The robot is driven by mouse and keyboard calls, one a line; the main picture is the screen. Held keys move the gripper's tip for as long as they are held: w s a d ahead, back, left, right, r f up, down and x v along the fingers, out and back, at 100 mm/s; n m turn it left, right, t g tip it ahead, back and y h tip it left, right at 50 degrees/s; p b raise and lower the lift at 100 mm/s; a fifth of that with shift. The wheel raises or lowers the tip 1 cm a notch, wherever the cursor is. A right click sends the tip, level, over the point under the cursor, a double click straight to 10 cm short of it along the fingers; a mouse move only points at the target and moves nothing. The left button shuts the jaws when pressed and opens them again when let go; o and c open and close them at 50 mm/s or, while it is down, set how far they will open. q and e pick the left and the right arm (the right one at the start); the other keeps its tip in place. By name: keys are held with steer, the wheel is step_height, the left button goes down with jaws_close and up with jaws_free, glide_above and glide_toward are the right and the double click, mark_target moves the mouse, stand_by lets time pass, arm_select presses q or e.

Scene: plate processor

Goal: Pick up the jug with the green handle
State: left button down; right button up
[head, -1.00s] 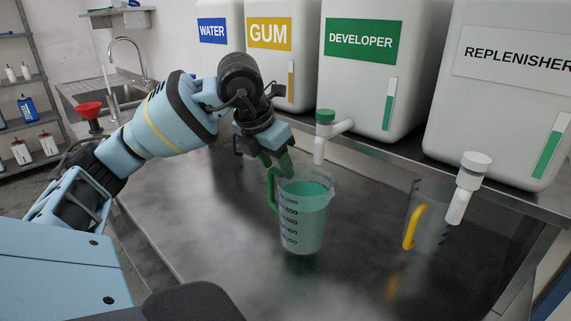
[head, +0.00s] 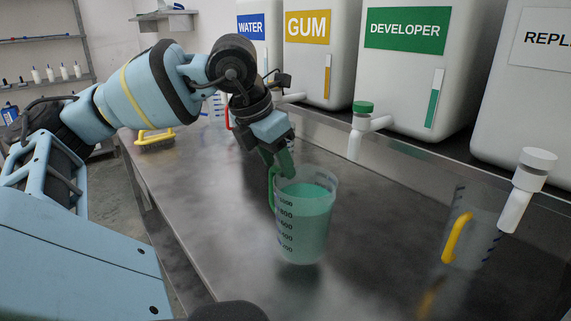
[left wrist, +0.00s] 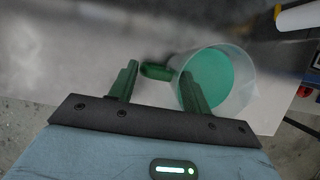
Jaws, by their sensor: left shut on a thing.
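The jug with the green handle (head: 304,228) is clear, has dark volume marks and holds green liquid. It is upright over the metal counter, and I cannot tell whether its base touches the counter. My left gripper (head: 278,168) is shut on its green handle at the top, from above and behind. In the left wrist view, the handle (left wrist: 155,72) lies between the two green fingers (left wrist: 158,82), and the jug (left wrist: 232,82) opens to their right. My right gripper is not in view.
White tanks line the back. The counter's front is clear.

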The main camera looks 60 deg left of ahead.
arm_select(q)
steer(key=shift+s+a+r+b, duration=0.1)
steer(key=shift+s+a+b, duration=0.1)
steer(key=shift+s+b, duration=0.45)
steer(key=shift+s+a+r+b, duration=0.1)
steer(key=shift+s+a+b, duration=0.15)
steer(key=shift+s, duration=0.65)
steer(key=shift+s+a+r+b, duration=0.1)
steer(key=shift+s+b, duration=0.2)
steer(key=shift+s, duration=0.6)
steer(key=shift+s+a+r+b, duration=0.1)
steer(key=shift+s+a+b, duration=0.15)
steer(key=shift+s, duration=0.65)
